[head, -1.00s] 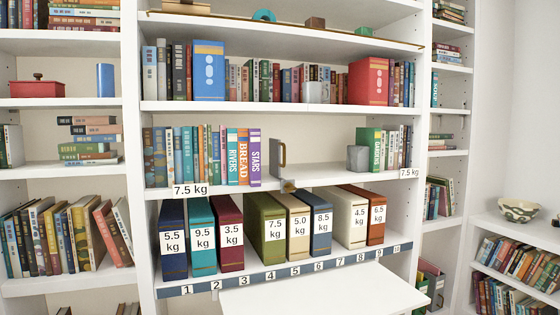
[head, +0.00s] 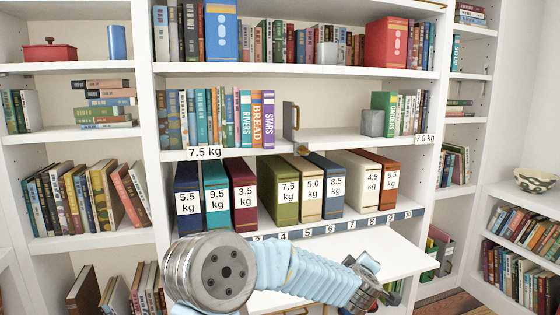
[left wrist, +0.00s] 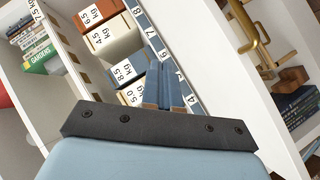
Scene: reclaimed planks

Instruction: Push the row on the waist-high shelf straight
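The row is several thick binders on the waist-high shelf (head: 258,230), with weight labels. From left they are navy 5.5 kg (head: 188,226), teal 9.5 kg (head: 216,220), maroon 3.5 kg (head: 244,217), olive 7.5 kg (head: 287,210), cream 5.0 kg (head: 311,206), blue 8.5 kg (head: 335,202), white 4.5 kg (head: 371,196) and brown 6.5 kg (head: 390,194). Gaps follow the maroon and blue binders. Small depth differences are hard to judge. My left gripper (head: 372,290) is low in front of the row, apart from it; its fingers (left wrist: 163,85) look together and empty. My right gripper is out of view.
A numbered strip (head: 345,229) runs along the shelf's front edge. A white board (head: 400,255) juts out below it, under my left arm. The shelf above holds books, a bookend (head: 290,122) and a grey block (head: 372,122). Side bookcases stand left and right.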

